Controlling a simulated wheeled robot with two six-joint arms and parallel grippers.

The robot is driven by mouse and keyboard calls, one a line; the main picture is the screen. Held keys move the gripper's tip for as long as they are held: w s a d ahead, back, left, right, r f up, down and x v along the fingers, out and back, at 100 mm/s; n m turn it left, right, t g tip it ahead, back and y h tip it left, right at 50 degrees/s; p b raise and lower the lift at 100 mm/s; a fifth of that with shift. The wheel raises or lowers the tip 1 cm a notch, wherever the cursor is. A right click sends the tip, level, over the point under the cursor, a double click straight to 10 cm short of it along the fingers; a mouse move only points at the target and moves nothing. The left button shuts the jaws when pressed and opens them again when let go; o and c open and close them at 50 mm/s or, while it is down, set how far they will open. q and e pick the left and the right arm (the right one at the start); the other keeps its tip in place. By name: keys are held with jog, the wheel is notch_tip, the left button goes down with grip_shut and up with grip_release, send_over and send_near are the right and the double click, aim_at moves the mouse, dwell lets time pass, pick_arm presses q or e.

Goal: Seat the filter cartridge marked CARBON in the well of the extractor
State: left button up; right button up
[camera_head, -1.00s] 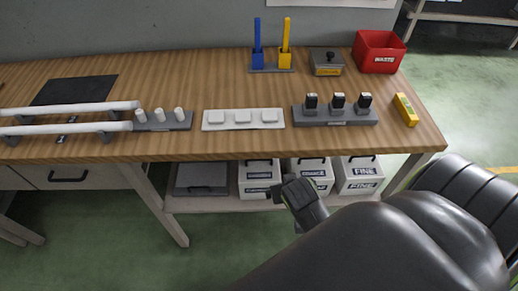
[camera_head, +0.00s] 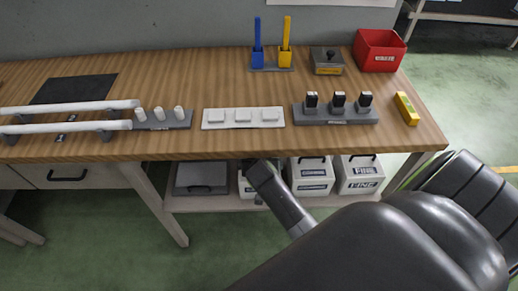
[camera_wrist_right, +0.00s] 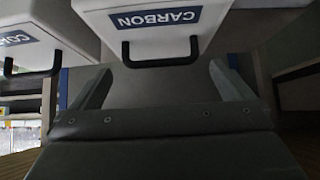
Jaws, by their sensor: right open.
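The CARBON cartridge, a white box with a blue label and a black handle, is close ahead in the right wrist view (camera_wrist_right: 155,30). From its place it seems to be the leftmost white box (camera_head: 244,188) on the under-bench shelf, partly hidden by my right gripper (camera_head: 262,168). In the right wrist view my right gripper (camera_wrist_right: 160,76) is open, its fingers on either side of the handle (camera_wrist_right: 160,60), which looks ungrasped. Contact cannot be told. My left gripper is out of view. I cannot identify the extractor or its well.
Another white box (camera_wrist_right: 45,42) stands close beside it; more labelled boxes (camera_head: 312,177) (camera_head: 360,177) and a grey case (camera_head: 200,178) share the shelf (camera_head: 225,206). The bench edge (camera_head: 240,155) overhangs them. On top are racks (camera_head: 335,118) and a red bin (camera_head: 380,50).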

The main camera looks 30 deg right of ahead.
jog(key=shift+x, duration=1.65)
jog(key=shift+c, duration=0.4)
jog(key=c, duration=1.7)
jog(key=shift+o, duration=0.2)
jog(key=shift+r, duration=0.1)
